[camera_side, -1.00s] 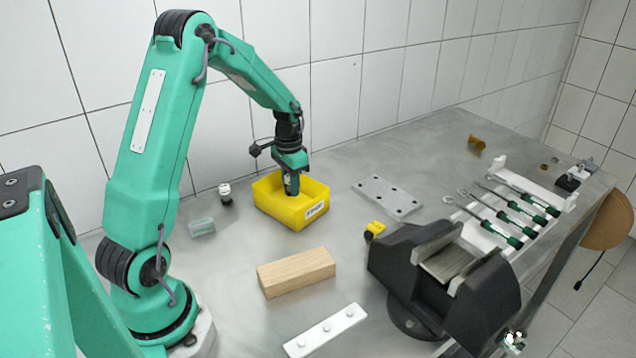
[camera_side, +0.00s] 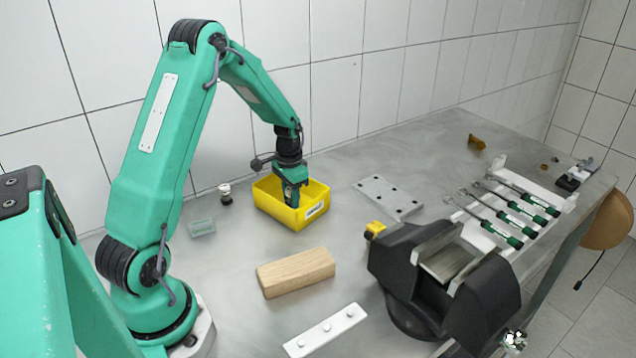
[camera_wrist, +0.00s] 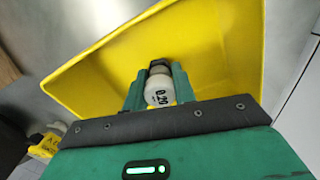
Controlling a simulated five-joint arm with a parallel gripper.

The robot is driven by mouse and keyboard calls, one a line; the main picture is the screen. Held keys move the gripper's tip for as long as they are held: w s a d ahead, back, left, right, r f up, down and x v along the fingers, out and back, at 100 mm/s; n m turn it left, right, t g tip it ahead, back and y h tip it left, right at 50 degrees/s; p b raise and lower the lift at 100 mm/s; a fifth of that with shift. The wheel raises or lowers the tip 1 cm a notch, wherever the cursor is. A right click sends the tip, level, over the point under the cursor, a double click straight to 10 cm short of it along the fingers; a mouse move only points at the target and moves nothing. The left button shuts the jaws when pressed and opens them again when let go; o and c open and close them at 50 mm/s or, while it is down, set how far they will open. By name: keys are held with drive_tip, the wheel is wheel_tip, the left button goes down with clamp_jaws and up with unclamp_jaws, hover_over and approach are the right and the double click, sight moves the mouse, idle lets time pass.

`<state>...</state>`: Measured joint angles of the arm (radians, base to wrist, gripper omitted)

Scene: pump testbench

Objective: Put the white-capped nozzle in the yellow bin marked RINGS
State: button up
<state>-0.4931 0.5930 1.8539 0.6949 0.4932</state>
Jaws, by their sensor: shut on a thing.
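My gripper (camera_side: 292,198) reaches down inside the yellow bin (camera_side: 316,208), its fingertips partly hidden by the bin's walls in the side view. A dark-on-white label, too small to read surely, is on the bin's front. In the wrist view my gripper (camera_wrist: 158,92) is shut on the white-capped nozzle (camera_wrist: 158,90). Its round cap, marked 0.20, faces the camera, with a dark body behind it. The yellow bin (camera_wrist: 215,45) surrounds the nozzle there. I cannot tell whether the nozzle touches the bin floor. The held nozzle is hidden in the side view.
Another small white-topped dark part (camera_side: 225,194) stands left of the bin, near a clear small box (camera_side: 202,228). A wooden block (camera_side: 296,272) lies in front. A drilled plate (camera_side: 388,197), a yellow-black part (camera_side: 374,230) and a dark vise (camera_side: 440,280) are to the right.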

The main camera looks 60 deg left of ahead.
drive_tip(key=shift+f, duration=0.1)
drive_tip(key=o, duration=1)
wheel_tip(320, 180, up, 12)
drive_tip(key=shift+f, duration=0.2)
drive_tip(key=shift+r, duration=0.35)
